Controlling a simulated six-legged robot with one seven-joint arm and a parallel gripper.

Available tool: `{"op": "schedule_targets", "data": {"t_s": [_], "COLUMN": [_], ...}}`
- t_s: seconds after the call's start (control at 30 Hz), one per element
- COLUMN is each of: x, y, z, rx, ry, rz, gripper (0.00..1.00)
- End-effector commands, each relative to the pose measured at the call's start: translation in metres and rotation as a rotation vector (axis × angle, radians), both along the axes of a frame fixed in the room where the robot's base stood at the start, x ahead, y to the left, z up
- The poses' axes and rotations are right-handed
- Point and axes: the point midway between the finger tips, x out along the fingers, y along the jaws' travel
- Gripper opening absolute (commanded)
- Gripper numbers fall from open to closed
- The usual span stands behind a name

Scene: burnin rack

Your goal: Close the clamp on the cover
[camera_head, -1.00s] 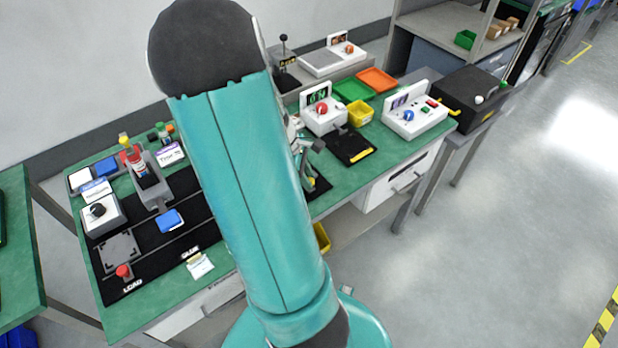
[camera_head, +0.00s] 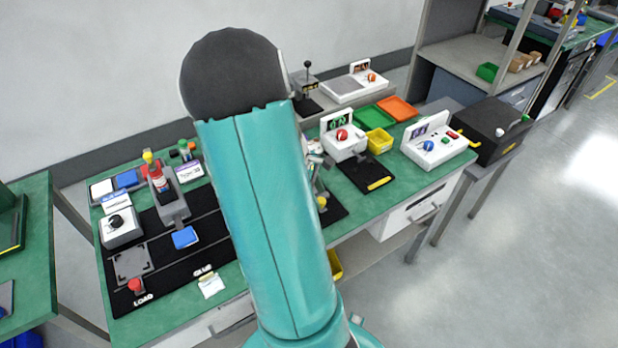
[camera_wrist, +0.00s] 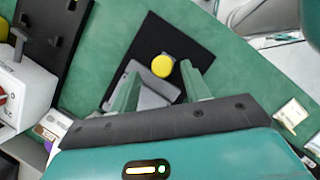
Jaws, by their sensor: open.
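In the wrist view, a yellow round knob (camera_wrist: 163,66) stands up over a black mat (camera_wrist: 188,42). A grey block (camera_wrist: 158,87) lies beside it, between my fingers. I take these for parts of the clamp and cover, but cannot tell which is which or how the clamp stands. My gripper (camera_wrist: 163,80) is open, its two green fingers spread on either side of the block, with the knob just ahead. I cannot tell whether they touch anything. In the head view, my arm hides most of this spot; the yellow knob (camera_head: 322,203) shows at its right edge.
A white box with a red dial (camera_head: 344,140) stands beside the spot, with a black plate (camera_head: 367,173) before it. A yellow bin (camera_head: 379,141), a white console (camera_head: 438,146) and a black case (camera_head: 492,130) stand farther right. A blue block (camera_head: 185,238) lies left of my arm.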

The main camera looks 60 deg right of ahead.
Motion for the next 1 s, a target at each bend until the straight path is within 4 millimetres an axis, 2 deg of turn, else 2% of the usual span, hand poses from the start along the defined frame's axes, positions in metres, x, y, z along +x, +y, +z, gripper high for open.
{"op": "schedule_targets", "data": {"t_s": [0.17, 0.4, 0.6, 0.77, 1.0], "x": [0.012, 0.031, 0.043, 0.047, 0.048], "y": [0.003, 0.009, 0.014, 0.015, 0.016], "z": [0.029, 0.079, 0.11, 0.121, 0.122], "rx": [-0.003, -0.004, -0.002, -0.002, -0.001], "ry": [-0.005, -0.006, -0.004, -0.003, -0.002], "rz": [0.003, 0.002, 0.002, 0.001, 0.001], "gripper": [0.47, 0.47, 0.47, 0.47, 0.47]}}
